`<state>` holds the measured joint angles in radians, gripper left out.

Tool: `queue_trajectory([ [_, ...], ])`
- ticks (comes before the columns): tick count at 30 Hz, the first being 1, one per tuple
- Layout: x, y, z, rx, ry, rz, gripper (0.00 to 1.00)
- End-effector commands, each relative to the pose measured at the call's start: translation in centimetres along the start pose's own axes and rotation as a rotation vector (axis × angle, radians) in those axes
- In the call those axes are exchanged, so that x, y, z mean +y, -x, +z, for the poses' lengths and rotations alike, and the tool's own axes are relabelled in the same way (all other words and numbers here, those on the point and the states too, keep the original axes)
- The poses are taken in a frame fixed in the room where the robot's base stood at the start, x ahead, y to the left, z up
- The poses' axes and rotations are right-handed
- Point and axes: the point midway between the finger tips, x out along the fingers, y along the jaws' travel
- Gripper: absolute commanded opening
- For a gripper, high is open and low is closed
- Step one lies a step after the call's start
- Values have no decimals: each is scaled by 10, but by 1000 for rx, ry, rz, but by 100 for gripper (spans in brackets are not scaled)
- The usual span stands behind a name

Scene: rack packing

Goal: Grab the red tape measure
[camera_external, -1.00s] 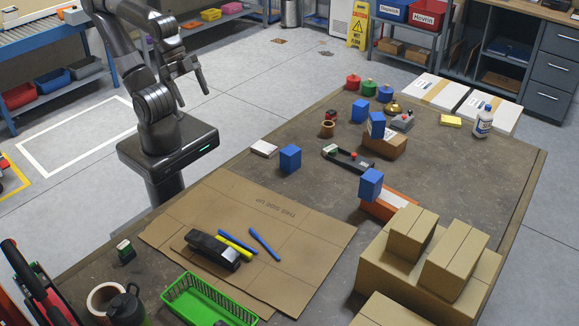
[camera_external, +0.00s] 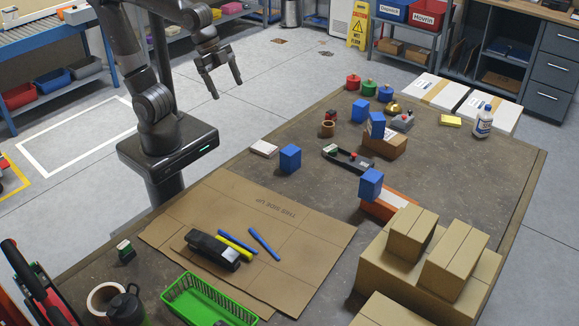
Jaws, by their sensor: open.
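A small red and dark object (camera_external: 331,115), which looks like the red tape measure, sits on the brown table (camera_external: 455,185) toward its back left edge. It stands just behind a brown tape roll (camera_external: 327,129) and left of a blue box (camera_external: 360,111). It is too small to make out in detail. My gripper (camera_external: 228,91) is open and empty, fingers pointing down. It is in the air, left of the red object and well apart from it.
Another blue box (camera_external: 290,158) and a small white box (camera_external: 264,148) stand near the table's left edge. A grey and black tool (camera_external: 348,158) lies in front of the tape roll. Red, green and blue knobbed weights (camera_external: 369,88) stand behind. Cardboard boxes (camera_external: 430,262) fill the front right.

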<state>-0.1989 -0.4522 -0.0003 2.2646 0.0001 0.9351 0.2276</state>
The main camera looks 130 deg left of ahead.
Motion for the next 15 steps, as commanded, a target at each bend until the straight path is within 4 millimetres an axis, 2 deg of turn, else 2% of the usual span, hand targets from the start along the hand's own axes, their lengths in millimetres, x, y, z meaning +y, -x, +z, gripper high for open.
queue_trajectory([
  [1,-16,-6,-12,-22,1,-8,76],
  [6,-68,-27,-45,-83,-20,-26,76],
  [11,-126,-53,-67,-140,-39,-31,76],
  [15,-180,-79,-77,-188,-54,-28,76],
])
